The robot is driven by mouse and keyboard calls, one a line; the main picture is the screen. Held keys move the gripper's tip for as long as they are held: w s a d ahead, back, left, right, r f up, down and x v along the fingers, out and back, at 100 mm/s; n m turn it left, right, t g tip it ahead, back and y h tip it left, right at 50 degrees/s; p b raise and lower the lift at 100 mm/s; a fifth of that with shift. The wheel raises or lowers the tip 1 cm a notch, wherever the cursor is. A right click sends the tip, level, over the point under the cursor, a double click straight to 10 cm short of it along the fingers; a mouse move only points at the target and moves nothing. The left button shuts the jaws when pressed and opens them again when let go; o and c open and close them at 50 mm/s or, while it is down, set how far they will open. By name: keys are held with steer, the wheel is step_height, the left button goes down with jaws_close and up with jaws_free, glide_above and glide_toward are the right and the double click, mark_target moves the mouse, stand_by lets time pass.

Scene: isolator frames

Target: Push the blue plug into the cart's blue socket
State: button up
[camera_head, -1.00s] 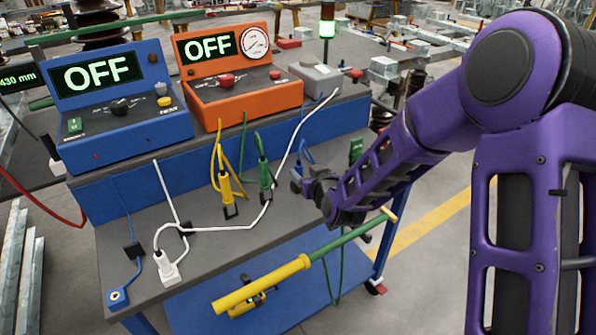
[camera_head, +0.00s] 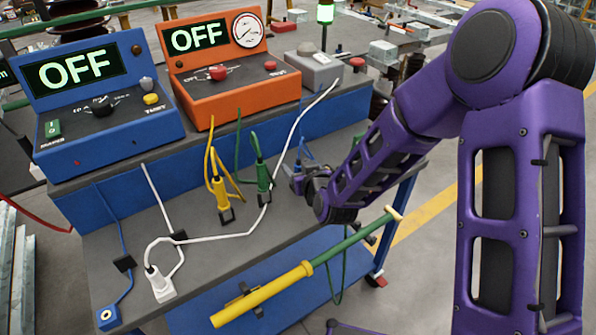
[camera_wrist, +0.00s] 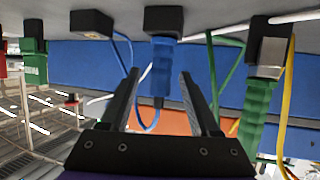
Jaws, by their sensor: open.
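The blue plug (camera_wrist: 163,55) sits in a black holder, its cable looping below it in the wrist view. My gripper (camera_wrist: 159,76) is open, with its two dark fingers on either side of the plug's lower part; I see gaps between them and the plug. In the head view my gripper (camera_head: 307,184) is small and partly hidden by my purple arm at the cart's right end, beside the blue plug (camera_head: 298,168). The blue socket (camera_head: 108,317) is at the cart's front left corner, with a pale ring and dark centre, and looks empty.
A green plug (camera_head: 263,176) and a yellow plug (camera_head: 222,194) stand left of my gripper. A yellow and green pole (camera_head: 300,271) lies along the front edge. Blue and orange OFF panels stand behind.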

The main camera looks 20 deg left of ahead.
steer(key=shift+c, duration=0.3)
jaws_close()
step_height(320, 180, up, 10)
steer(key=shift+p, duration=0.75)
